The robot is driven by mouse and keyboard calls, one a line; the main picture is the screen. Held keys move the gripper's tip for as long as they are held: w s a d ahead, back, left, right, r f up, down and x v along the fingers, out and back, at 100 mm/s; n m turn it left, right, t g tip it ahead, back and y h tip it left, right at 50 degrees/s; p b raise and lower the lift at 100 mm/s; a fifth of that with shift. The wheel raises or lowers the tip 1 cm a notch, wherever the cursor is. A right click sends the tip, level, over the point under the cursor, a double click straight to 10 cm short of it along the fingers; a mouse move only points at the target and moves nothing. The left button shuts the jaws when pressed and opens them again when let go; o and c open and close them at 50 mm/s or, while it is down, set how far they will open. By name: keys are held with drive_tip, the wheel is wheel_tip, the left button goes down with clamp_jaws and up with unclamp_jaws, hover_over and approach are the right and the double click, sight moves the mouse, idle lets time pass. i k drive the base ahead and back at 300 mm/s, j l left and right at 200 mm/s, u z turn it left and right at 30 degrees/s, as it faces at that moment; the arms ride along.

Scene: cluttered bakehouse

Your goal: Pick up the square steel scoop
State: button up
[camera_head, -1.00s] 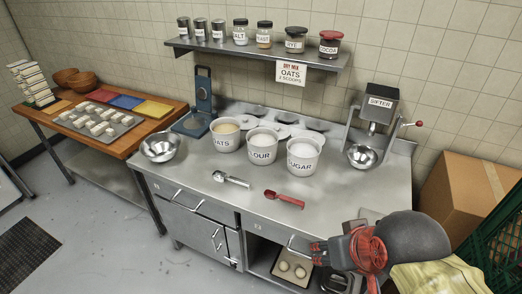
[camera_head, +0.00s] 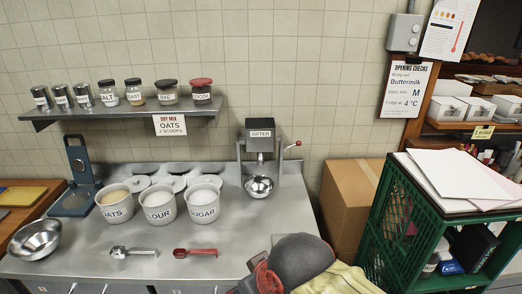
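A steel scoop (camera_head: 133,252) lies on the steel worktop, in front of the oats and flour tubs. Its scoop end points left and its handle right; the exact shape of the scoop end is too small to tell. A red scoop (camera_head: 195,252) lies to its right, in front of the sugar tub. My arm (camera_head: 300,262) enters at the bottom, right of both scoops. My gripper is mostly cut off by the bottom edge, and its fingers cannot be made out. Both scoops lie free, with nothing touching them.
Oats (camera_head: 115,207), flour (camera_head: 158,209) and sugar (camera_head: 203,204) tubs stand behind the scoops. A steel bowl (camera_head: 36,239) is at the left, a sifter (camera_head: 260,138) at the back right. A green crate (camera_head: 395,235) and cardboard box (camera_head: 347,210) stand right of the worktop.

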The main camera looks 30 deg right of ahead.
sight(116, 251)
drive_tip(key=i+j+u, duration=0.1)
drive_tip(key=i+j, duration=1.2)
drive_tip(key=j, duration=0.15)
